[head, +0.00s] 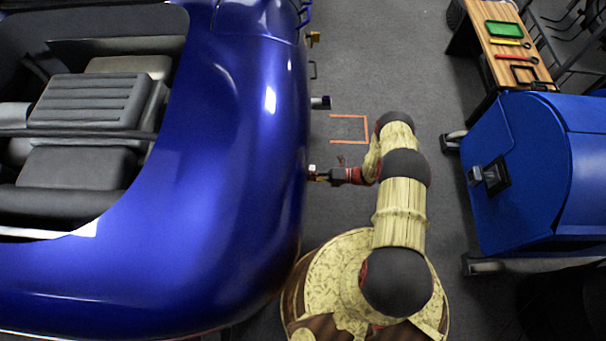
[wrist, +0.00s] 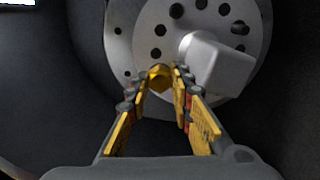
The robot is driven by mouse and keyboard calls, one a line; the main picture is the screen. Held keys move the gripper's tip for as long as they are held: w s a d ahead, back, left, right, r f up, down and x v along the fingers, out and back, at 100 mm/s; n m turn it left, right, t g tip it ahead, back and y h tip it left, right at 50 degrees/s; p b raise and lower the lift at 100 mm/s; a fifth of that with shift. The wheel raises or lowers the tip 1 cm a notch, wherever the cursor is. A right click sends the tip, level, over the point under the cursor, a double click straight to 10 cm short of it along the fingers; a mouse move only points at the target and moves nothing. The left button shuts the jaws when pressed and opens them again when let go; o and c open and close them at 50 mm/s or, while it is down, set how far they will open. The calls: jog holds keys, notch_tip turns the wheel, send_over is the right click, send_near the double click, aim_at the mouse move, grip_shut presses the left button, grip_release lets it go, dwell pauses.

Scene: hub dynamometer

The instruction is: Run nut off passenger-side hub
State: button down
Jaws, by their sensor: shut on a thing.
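The hub (wrist: 150,38) is a pale grey disc with a ring of dark holes and studs, seen in the wrist view. A brass-coloured nut (wrist: 160,77) sits at the lower part of the disc, between my gripper's fingertips. My gripper (wrist: 159,82) is shut on the nut, with its yellow finger pads on either side. I cannot tell how far the nut is threaded on. In the head view my gripper (head: 319,175) reaches to the side of the blue car (head: 235,150), whose body hides the hub.
A light grey block (wrist: 215,65) sticks out from the hub, right of my fingers. A blue cabinet (head: 520,180) on wheels stands at the right. Behind it a wooden bench (head: 510,45) holds a green tray (head: 503,29) and tools. Orange floor marks (head: 350,115) lie on open floor beside the car.

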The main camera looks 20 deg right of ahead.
jog(key=c, duration=1.7)
grip_release()
jog(key=shift+s, duration=0.1)
jog(key=shift+c, duration=0.2)
jog(key=d+m, duration=0.1)
jog(key=m, duration=0.3)
jog(key=d+m, duration=0.1)
jog(key=m, duration=0.6)
jog(key=shift+s+d+r+m, duration=0.1)
jog(key=shift+s+d+m, duration=0.25)
jog(key=shift+d+m, duration=0.05)
jog(key=shift+s+d, duration=0.15)
jog(key=shift+d, duration=0.05)
jog(key=shift+a, duration=0.15)
jog(key=x, duration=0.3)
